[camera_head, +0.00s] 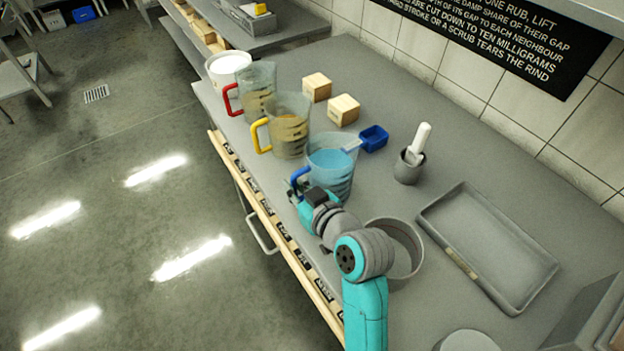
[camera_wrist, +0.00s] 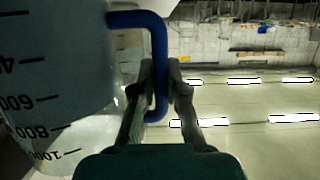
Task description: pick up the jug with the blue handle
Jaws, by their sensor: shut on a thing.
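The jug with the blue handle (camera_head: 334,164) stands on the grey counter in the head view, with blue liquid in it. In the wrist view the jug (camera_wrist: 55,75) fills the left side, with printed measure marks. Its blue handle (camera_wrist: 157,60) runs down between the fingers of my gripper (camera_wrist: 166,88). My gripper is shut on the handle. In the head view my gripper (camera_head: 298,188) is at the handle on the jug's left side, partly hidden by my wrist. I cannot tell whether the jug's base touches the counter.
A jug with a yellow handle (camera_head: 287,128) and one with a red handle (camera_head: 257,90) stand behind it. A blue scoop (camera_head: 373,138) is close at its right. A round grey bowl (camera_head: 405,246), a small pot (camera_head: 408,168) and a tray (camera_head: 487,245) are nearer or right.

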